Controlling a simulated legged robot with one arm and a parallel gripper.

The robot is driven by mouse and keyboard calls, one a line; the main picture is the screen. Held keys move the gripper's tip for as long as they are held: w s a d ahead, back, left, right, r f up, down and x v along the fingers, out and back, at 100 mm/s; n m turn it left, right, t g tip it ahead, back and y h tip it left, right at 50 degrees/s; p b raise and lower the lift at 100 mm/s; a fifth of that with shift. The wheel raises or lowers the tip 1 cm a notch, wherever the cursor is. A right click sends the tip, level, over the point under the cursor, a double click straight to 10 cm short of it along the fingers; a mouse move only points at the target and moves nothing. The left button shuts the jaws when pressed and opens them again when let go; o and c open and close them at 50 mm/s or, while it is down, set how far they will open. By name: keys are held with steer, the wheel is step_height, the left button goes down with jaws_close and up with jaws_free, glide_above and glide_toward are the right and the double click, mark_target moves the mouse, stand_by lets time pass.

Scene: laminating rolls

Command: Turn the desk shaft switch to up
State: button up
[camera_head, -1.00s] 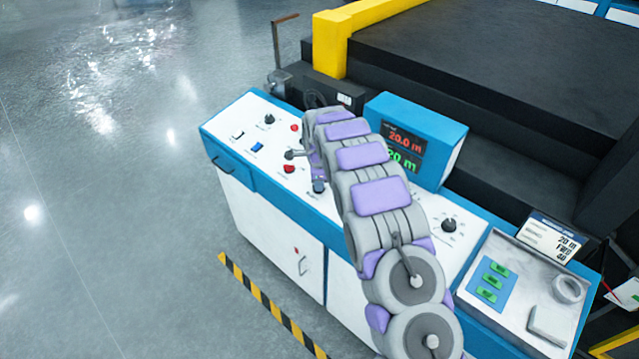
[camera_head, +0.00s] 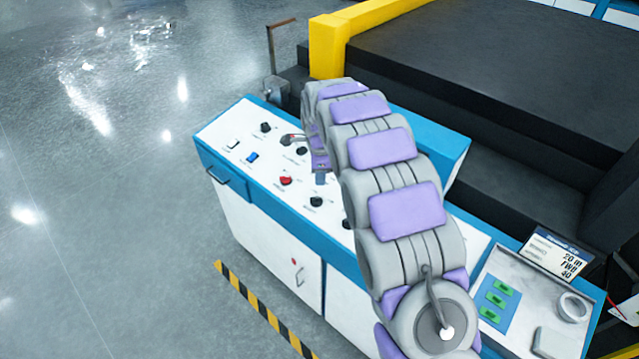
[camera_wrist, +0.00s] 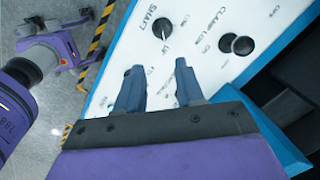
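The desk (camera_head: 225,135) has a white sloped panel with several small knobs and buttons. In the wrist view, the word SHAFT is printed on the panel (camera_wrist: 120,55), just beyond my fingertips. In the head view my arm reaches over the desk and hides much of the panel's middle.
A round black knob (camera_wrist: 240,45) sits by the CLAMP LOCK label, right of my fingers. A red button (camera_head: 286,181) and a blue switch (camera_head: 252,157) are on the panel. A metal tray (camera_head: 510,262) lies at the desk's right end. Dark machinery stands behind.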

steer(key=shift+s+a+r, duration=0.1)
steer(key=shift+s+r, duration=0.1)
steer(key=shift+r, duration=0.75)
steer(key=shift+s+a+r, duration=0.1)
steer(key=shift+s+r, duration=0.1)
steer(key=shift+r, duration=0.8)
steer(key=shift+s+a+r, duration=0.1)
steer(key=shift+s+r, duration=0.1)
steer(key=shift+r, duration=0.75)
steer(key=s+d+r+n+g+b, duration=0.1)
steer(key=s+d+r+n, duration=0.2)
steer(key=s+d, duration=0.45)
steer(key=s+d+r+n, duration=0.3)
steer(key=s+d+n, duration=0.15)
steer(key=s, duration=0.55)
steer(key=s+d+f+n, duration=0.1)
steer(key=s+d+n, duration=0.1)
steer(key=s, duration=0.7)
steer(key=s+d+f+n+g+b, duration=0.1)
steer(key=s+n, duration=0.3)
steer(key=s, duration=0.6)
steer(key=s+d+f+n+g+b, duration=0.1)
steer(key=s+d+n, duration=0.2)
steer(key=s, duration=0.7)
steer(key=shift+f, duration=0.25)
steer(key=shift+d, duration=0.1)
steer(key=shift+c, duration=0.5)
